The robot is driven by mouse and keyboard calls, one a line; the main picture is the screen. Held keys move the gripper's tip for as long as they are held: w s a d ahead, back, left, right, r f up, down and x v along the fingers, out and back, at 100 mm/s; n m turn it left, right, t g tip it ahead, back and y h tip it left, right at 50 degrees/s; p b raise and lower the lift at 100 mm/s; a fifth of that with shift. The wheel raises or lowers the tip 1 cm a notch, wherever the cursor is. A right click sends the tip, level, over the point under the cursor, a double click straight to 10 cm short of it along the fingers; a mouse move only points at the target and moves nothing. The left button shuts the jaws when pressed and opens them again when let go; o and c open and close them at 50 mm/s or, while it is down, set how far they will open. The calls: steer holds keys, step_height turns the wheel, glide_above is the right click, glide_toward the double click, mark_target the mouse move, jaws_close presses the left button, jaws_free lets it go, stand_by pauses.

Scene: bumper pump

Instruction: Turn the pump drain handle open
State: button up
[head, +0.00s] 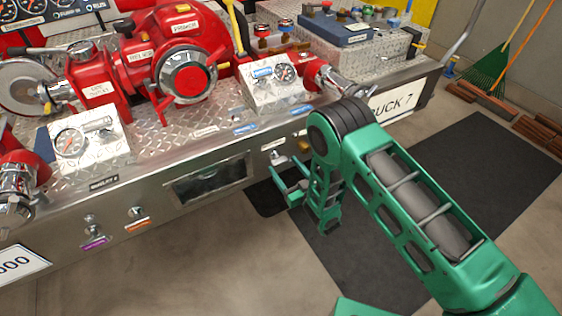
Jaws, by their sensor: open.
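My green gripper (281,184) is open and empty in the head view. It hangs in front of the bumper's front face, its fingers pointing left. Small knob handles are set in that face. One sits above a purple label (95,242) and one above an orange label (138,225), both at lower left, well away from my gripper. Another metal handle (277,157) is just above my gripper, and a brass-coloured fitting (304,146) is beside my arm. The labels are too small to read, so I cannot tell which is the pump drain handle.
The metal bumper (222,148) carries a red pump (185,75), gauge boxes (274,88) and a blue case (333,28). A dark recess (207,180) opens in its front. Dark mats (480,150) cover floor at right. A green rake (486,72) leans at upper right.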

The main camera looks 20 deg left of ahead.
mark_target(281, 163)
steer(key=shift+x, duration=2.25)
